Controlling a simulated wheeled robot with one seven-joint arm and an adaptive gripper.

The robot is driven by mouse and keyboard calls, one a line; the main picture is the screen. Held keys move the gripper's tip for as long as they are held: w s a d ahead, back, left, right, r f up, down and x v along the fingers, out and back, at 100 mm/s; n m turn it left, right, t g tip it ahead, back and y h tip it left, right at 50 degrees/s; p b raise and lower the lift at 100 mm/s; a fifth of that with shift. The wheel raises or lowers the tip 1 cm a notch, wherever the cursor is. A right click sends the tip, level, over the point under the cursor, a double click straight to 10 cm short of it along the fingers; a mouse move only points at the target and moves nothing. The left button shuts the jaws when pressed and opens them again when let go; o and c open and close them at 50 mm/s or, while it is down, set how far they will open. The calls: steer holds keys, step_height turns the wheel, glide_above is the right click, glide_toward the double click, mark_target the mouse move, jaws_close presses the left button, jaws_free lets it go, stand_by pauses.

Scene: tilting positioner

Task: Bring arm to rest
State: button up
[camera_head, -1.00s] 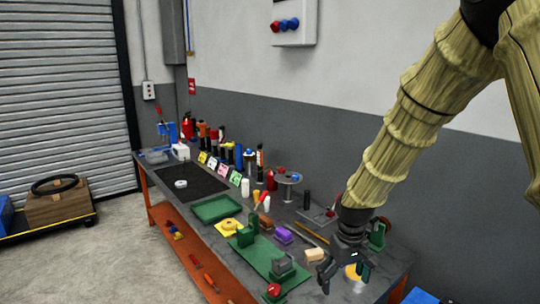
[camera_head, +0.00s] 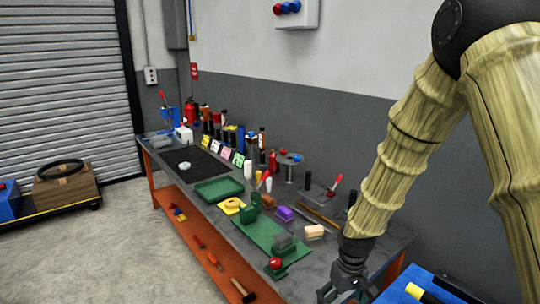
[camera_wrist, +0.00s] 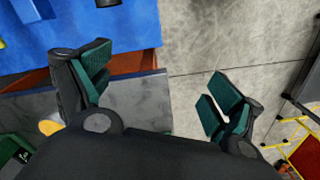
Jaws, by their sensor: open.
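My arm, in a tan ribbed sleeve, reaches down at the right of the head view. My gripper (camera_head: 342,291) hangs at its end, by the near right end of the workbench (camera_head: 225,252), partly cut by the picture's bottom edge. In the wrist view my gripper (camera_wrist: 158,86) has its two green-padded fingers wide apart with nothing between them. Below the fingers lie the bench edge and the bare concrete floor.
A blue surface (camera_head: 400,287) stands close to the right of the gripper. Open floor (camera_head: 110,250) lies left.

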steer(key=s+f+m+b, duration=0.1)
steer(key=s+f+b, duration=0.1)
steer(key=s+f, duration=0.7)
steer(key=s+f+m+b, duration=0.15)
steer(key=s+f, duration=0.45)
steer(key=f, duration=0.7)
steer(key=s+d+f+b, duration=0.1)
steer(key=s+f+b, duration=0.1)
steer(key=s+f, duration=0.4)
steer(key=s+d+f+b, duration=0.2)
steer(key=s+f, duration=0.5)
steer(key=s, duration=0.6)
steer(key=shift+s+b, duration=0.2)
steer(key=shift+b, duration=0.25)
steer(key=shift+m, duration=0.25)
